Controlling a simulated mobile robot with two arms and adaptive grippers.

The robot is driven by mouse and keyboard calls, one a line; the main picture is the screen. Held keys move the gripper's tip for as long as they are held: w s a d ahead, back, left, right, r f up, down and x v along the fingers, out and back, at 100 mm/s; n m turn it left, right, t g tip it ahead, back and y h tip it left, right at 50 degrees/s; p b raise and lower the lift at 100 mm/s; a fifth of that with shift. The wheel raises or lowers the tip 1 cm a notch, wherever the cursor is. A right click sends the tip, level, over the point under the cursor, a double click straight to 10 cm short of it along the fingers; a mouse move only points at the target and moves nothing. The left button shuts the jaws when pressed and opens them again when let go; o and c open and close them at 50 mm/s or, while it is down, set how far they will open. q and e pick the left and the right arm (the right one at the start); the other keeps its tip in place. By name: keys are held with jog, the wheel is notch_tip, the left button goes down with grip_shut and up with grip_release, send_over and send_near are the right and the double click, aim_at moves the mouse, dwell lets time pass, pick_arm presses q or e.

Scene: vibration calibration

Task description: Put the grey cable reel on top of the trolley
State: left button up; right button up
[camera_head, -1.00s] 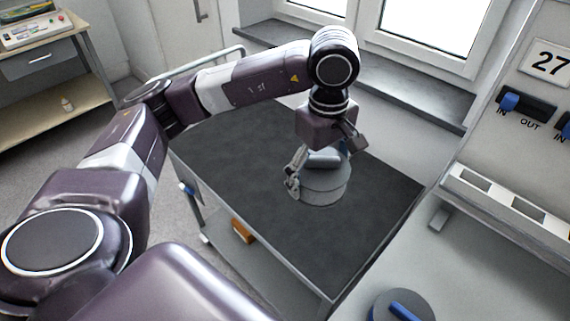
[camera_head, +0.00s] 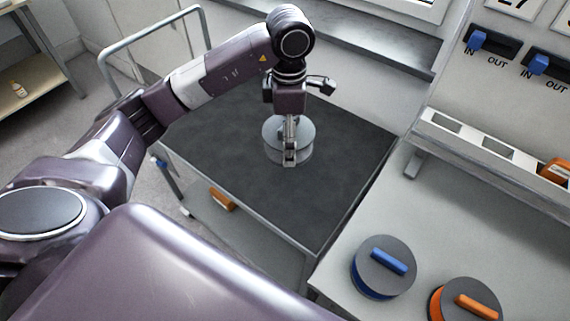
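The grey cable reel (camera_head: 273,133) appears to rest flat on the dark top of the trolley (camera_head: 215,150), towards its back right part. My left gripper (camera_head: 290,152) points down over the middle of the reel, with a finger in front of it. This finger hides the reel's handle and the other finger. I cannot tell whether the gripper is open or shut on the handle. My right gripper is not in view.
A grey bench (camera_head: 370,220) stands right of the trolley, with a blue reel (camera_head: 368,290) and an orange reel (camera_head: 483,290) on it. A wall panel with blue switches is above. The trolley has a rail (camera_head: 150,33) at its far left. Its front top is clear.

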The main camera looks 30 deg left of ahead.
pick_arm(q)
send_over(287, 177)
notch_tip(287, 177, down, 7)
jog(key=shift+f+p, duration=0.1)
jog(key=shift+p, duration=0.25)
notch_tip(287, 177, down, 4)
jog(key=shift+f, duration=0.5)
jog(key=shift+w, duration=0.1)
jog(key=shift+f, duration=0.2)
jog(key=o, duration=1.6)
jog(key=shift+r, duration=0.1)
